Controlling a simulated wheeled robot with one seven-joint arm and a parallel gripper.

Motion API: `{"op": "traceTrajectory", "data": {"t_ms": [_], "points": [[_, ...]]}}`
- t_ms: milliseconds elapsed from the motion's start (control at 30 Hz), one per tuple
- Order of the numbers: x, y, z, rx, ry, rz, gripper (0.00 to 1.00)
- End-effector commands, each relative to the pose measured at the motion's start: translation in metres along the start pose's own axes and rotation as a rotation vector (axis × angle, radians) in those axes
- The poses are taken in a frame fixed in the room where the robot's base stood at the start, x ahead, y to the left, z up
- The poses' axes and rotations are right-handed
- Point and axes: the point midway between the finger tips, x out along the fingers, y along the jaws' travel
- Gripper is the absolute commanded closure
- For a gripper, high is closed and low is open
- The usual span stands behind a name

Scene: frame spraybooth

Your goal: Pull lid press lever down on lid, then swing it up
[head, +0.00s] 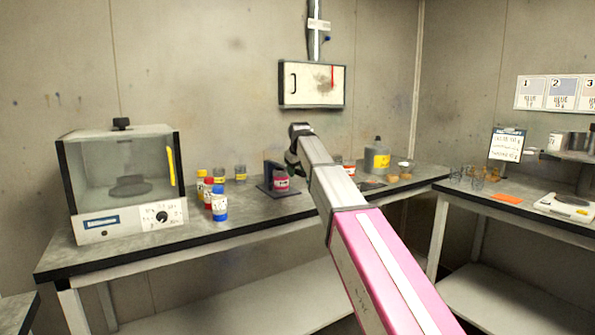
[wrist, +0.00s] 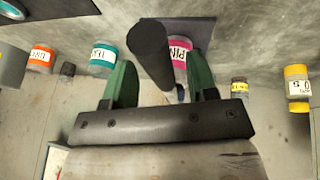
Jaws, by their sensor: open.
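The lid press (head: 268,170) is a dark stand with a flat base on the bench, in the middle of the head view. A pink jar (head: 281,184) stands in it; its label shows in the wrist view (wrist: 181,52). The lid press lever (wrist: 149,52) looks like a thick dark bar in the wrist view, lying between my gripper's green fingers. My gripper (wrist: 162,78) is open, with a finger apart from the bar on each side. Whether the lever bears on the lid cannot be told. In the head view my arm partly covers the press.
A glass-fronted cabinet (head: 122,180) stands at the bench's left end. Several capped jars (head: 219,205) stand left of the press. A grey container (head: 376,158) with a yellow label stands to the right. A small panel (head: 312,85) hangs on the wall above.

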Motion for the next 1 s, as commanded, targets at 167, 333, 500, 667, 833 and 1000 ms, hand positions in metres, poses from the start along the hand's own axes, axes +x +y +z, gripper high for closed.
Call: {"op": "traceTrajectory", "data": {"t_ms": [167,333,500,667,833,1000], "points": [[0.001,0.000,0.000,0.000,0.000,0.000,0.47],[0.000,0.000,0.000,0.000,0.000,0.000,0.80],[0.000,0.000,0.000,0.000,-0.001,0.000,1.00],[-0.010,0.004,-0.010,-0.009,-0.045,-0.002,1.00],[-0.025,0.007,-0.018,-0.022,-0.115,-0.009,1.00],[-0.030,0.007,-0.018,-0.025,-0.135,-0.010,1.00]]}}
